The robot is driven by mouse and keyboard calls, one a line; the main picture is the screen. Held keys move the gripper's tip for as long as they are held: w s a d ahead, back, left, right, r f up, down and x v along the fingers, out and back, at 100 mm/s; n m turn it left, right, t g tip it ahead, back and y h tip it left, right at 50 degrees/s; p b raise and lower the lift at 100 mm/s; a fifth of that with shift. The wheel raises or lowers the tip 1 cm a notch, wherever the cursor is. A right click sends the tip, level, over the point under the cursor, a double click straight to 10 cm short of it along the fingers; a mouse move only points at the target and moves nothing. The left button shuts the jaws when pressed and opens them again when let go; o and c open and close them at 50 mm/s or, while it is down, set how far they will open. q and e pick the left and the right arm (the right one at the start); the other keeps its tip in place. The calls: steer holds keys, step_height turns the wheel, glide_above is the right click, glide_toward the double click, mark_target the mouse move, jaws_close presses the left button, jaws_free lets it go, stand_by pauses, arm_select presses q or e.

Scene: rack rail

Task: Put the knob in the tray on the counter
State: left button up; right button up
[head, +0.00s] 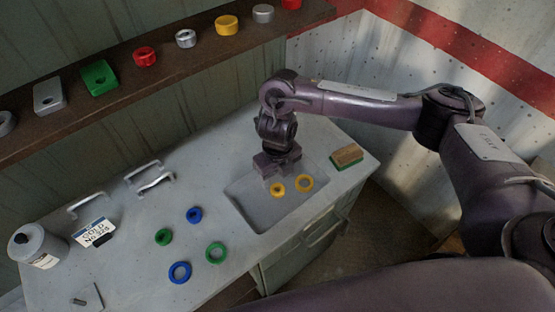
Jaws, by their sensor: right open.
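A shallow grey tray (250,208) lies at the right part of the counter (130,255). My right gripper (277,172) points down over the back of the tray, open. Its fingertips are small in the picture, and I cannot tell whether they touch the smaller yellow piece. My left gripper is not in view.
Blue and green rings (216,253) lie on the counter left of the tray. A brush or sponge (347,156) is at the right corner. Two metal handles (150,176), a sign (95,232) and a grey canister (38,245) stand left. A shelf (160,75) with several coloured pieces runs behind.

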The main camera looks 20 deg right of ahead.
step_height(320, 180, up, 6)
steer(key=shift+r, duration=0.15)
steer(key=shift+s, duration=0.15)
stand_by(0.6)
